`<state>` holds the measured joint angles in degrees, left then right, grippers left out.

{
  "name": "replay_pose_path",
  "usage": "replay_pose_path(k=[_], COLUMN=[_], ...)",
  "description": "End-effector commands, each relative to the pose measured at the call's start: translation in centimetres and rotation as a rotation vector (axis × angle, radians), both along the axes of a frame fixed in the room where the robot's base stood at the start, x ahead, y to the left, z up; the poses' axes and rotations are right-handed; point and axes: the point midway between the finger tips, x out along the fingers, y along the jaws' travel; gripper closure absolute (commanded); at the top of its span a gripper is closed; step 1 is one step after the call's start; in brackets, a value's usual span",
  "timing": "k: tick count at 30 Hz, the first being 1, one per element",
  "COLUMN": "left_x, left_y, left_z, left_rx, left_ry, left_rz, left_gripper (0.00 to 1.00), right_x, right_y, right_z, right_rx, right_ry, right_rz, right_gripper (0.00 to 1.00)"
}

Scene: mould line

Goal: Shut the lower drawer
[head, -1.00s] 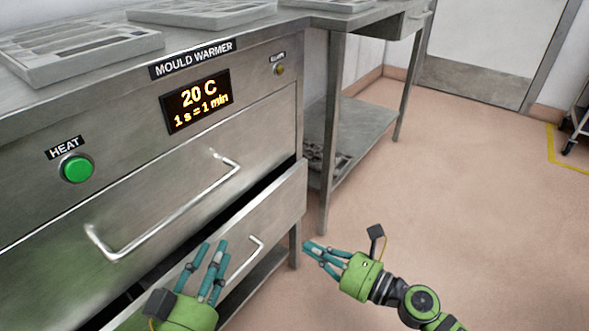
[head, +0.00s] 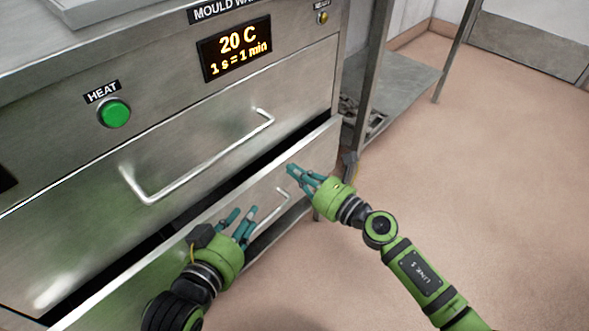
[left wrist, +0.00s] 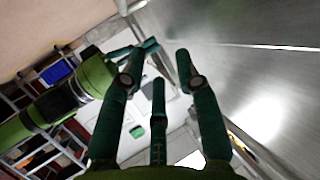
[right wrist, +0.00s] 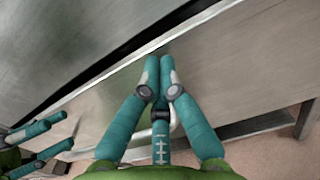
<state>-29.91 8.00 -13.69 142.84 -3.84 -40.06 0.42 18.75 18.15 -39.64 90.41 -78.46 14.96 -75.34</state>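The lower drawer (head: 265,188) of the mould warmer is pulled out, with a dark gap behind its top edge. Its bar handle (head: 275,213) is partly hidden by my left gripper. My left gripper (head: 243,213) is in front of the drawer face near the handle; its fingers are spread and empty in the left wrist view (left wrist: 160,55). My right gripper (head: 292,170) is at the right part of the drawer front, just below its top edge. In the right wrist view (right wrist: 158,62) its fingertips are together with nothing between them. I cannot tell whether either gripper touches the drawer.
The upper drawer (head: 90,190) above is shut, with a long bar handle (head: 200,165). A green heat button (head: 114,112) and a display (head: 235,47) reading 20 C are above it. A metal table with a low shelf (head: 405,85) stands to the right. The floor at right is clear.

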Motion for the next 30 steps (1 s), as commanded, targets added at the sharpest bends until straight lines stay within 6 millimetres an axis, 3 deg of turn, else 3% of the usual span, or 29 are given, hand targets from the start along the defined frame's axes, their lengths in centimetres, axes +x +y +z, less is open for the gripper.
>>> replay_pose_path(k=[16, 24, 30], left_x=[0.2, 0.9, 0.8], left_y=[-0.2, -1.8, -2.2], left_z=[0.5, 5.1, 6.7], left_rx=[-0.007, -0.062, -0.081], left_ry=[-0.032, -0.272, -0.342], left_rz=[-0.004, -0.044, -0.054], left_gripper=[0.68, 0.68, 0.68], right_x=[0.8, 3.0, 3.6], right_y=[0.9, 3.8, 4.6], right_z=[-0.1, -0.1, 0.0], right_rx=[-0.001, 0.001, -0.001], right_ry=[-0.001, -0.002, -0.001], right_rz=[-0.001, -0.001, -0.001], right_gripper=[1.00, 1.00, 1.00])
